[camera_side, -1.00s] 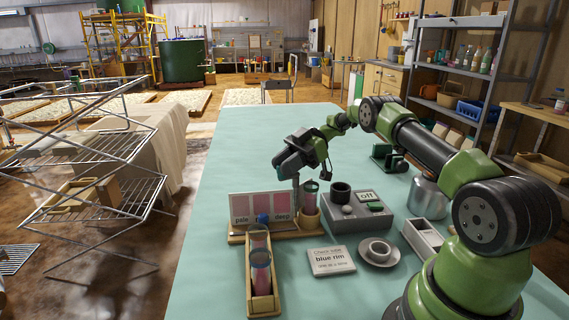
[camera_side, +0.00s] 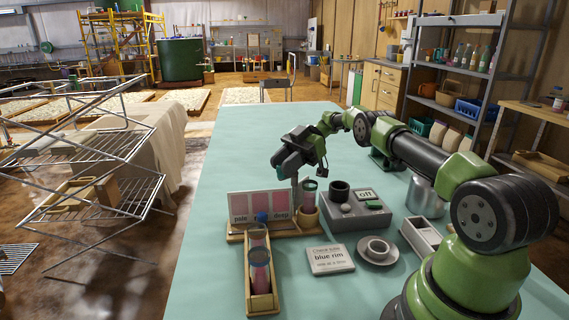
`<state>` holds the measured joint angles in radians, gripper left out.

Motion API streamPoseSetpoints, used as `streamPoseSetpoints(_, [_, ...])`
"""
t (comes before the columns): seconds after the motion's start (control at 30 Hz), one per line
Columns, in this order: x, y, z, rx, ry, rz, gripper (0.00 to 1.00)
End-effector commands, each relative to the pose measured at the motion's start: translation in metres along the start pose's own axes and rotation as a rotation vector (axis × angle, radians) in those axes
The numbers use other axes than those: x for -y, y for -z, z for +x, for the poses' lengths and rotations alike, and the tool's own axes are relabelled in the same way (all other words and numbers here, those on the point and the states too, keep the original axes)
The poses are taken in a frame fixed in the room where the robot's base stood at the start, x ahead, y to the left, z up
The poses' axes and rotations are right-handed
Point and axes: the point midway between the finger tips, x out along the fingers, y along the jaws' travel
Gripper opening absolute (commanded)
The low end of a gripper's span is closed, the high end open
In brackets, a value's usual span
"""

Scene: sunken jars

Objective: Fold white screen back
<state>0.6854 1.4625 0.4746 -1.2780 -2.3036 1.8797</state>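A white upright panel (camera_side: 233,205) with pink swatches, marked "pale" and "deep", stands on a wooden base (camera_side: 237,235); it looks like the white screen. My gripper (camera_side: 294,176) hangs just above and at the panel's right end, pointing down. Its fingertips are small and partly hidden, so I cannot tell whether they touch the panel or are open. A clear tube with pink contents (camera_side: 260,277) lies in a wooden holder (camera_side: 263,304) in front of the panel. A blue knob (camera_side: 262,217) shows at the panel's lower middle.
A small jar (camera_side: 308,197) stands right of the panel. A grey device (camera_side: 357,214) reading "off" is beside it. A card reading "blue rim" (camera_side: 330,260), a cup on a saucer (camera_side: 377,249) and a grey tray (camera_side: 420,236) are in front. The table's left side is clear.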

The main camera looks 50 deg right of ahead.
Motion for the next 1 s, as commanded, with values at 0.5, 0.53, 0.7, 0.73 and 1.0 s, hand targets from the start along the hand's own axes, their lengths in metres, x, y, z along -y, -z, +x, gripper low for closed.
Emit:
streamPoseSetpoints(0.5, [-0.001,0.012,-0.005,0.001,-0.001,-0.001,0.5])
streamPoseSetpoints(0.53, [-0.001,0.017,-0.007,0.001,-0.001,-0.002,0.5])
streamPoseSetpoints(0.7, [0.0,0.049,-0.02,0.003,-0.001,-0.005,0.5])
streamPoseSetpoints(0.73, [0.0,0.055,-0.022,0.002,-0.002,-0.005,0.5])
streamPoseSetpoints(1.0, [0.0,0.088,-0.037,0.0,-0.001,-0.002,0.5])
